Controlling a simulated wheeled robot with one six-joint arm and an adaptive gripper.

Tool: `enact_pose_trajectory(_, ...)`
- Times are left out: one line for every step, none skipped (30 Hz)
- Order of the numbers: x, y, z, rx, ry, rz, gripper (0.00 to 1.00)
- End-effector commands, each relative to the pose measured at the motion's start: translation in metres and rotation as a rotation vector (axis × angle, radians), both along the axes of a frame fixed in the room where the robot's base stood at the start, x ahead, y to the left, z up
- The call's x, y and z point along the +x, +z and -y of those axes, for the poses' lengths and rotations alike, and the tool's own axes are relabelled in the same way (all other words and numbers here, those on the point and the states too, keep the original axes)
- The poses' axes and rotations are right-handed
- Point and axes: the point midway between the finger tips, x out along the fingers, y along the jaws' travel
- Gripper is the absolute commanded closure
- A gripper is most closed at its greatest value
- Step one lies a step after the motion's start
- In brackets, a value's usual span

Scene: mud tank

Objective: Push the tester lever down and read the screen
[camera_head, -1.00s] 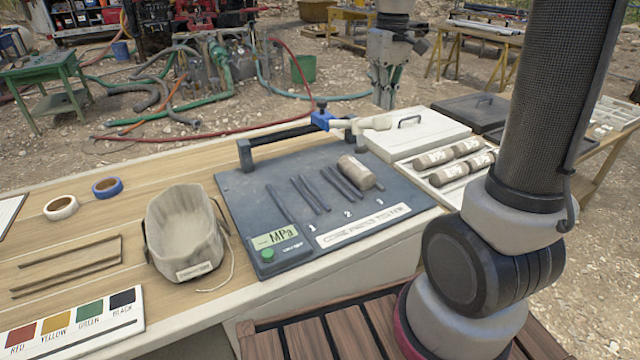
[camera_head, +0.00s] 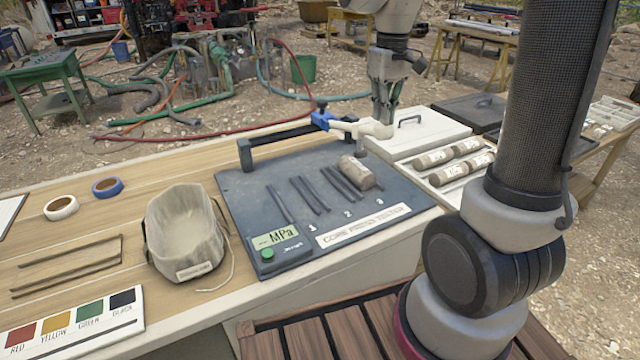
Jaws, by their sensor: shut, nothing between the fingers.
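The core press tester is a dark board (camera_head: 245,195) on the wooden table, with slots numbered 1, 2 and 3. Its lever (camera_head: 275,135) is a black bar running from a left post to a blue joint (camera_head: 322,117) and a pale handle (camera_head: 345,128). A tan core (camera_head: 355,172) lies on the board near the slots, below the handle. The green screen (camera_head: 276,236) shows "MPa"; I read no number there. My gripper (camera_head: 384,122) is shut, pointing down at the handle's right end. It overlaps the handle in view; I cannot tell whether they touch.
A white case (camera_head: 420,138) and a tray with several cores (camera_head: 455,168) stand right of the tester. A canvas bag (camera_head: 184,235), tape rolls (camera_head: 61,207) and a colour card (camera_head: 75,322) lie left.

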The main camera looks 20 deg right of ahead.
Motion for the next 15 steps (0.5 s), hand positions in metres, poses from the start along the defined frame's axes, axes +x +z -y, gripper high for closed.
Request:
enact_pose_trajectory(0.0, -0.0001, 0.0, 0.0, 0.0, 0.0, 1.0)
enact_pose_trajectory(0.0, -0.0001, 0.0, 0.0, 0.0, 0.0, 1.0)
enact_pose_trajectory(0.0001, 0.0, 0.0, 0.0, 0.0, 0.0, 1.0)
enact_pose_trajectory(0.0, 0.0, 0.0, 0.0, 0.0, 0.0, 1.0)
enact_pose_trajectory(0.0, 0.0, 0.0, 0.0, 0.0, 0.0, 1.0)
enact_pose_trajectory(0.0, -0.0001, 0.0, 0.0, 0.0, 0.0, 1.0)
enact_pose_trajectory(0.0, -0.0004, 0.0, 0.0, 0.0, 0.0, 1.0)
enact_pose_trajectory(-0.0001, -0.0007, 0.0, 0.0, 0.0, 0.0, 1.0)
enact_pose_trajectory(-0.0002, -0.0014, 0.0, 0.0, 0.0, 0.0, 1.0)
enact_pose_trajectory(-0.0003, -0.0022, 0.0001, 0.0, 0.0, 0.0, 1.0)
enact_pose_trajectory(-0.0004, -0.0031, 0.0001, 0.0, 0.0, 0.0, 1.0)
enact_pose_trajectory(-0.0005, -0.0046, 0.0001, 0.0, 0.0, 0.0, 1.0)
enact_pose_trajectory(-0.0007, -0.0059, 0.0001, 0.0, 0.0, 0.0, 1.0)
enact_pose_trajectory(-0.001, -0.0073, 0.0002, 0.0, 0.0, -0.001, 1.0)
enact_pose_trajectory(-0.0014, -0.0092, 0.0002, 0.0, 0.0, -0.001, 1.0)
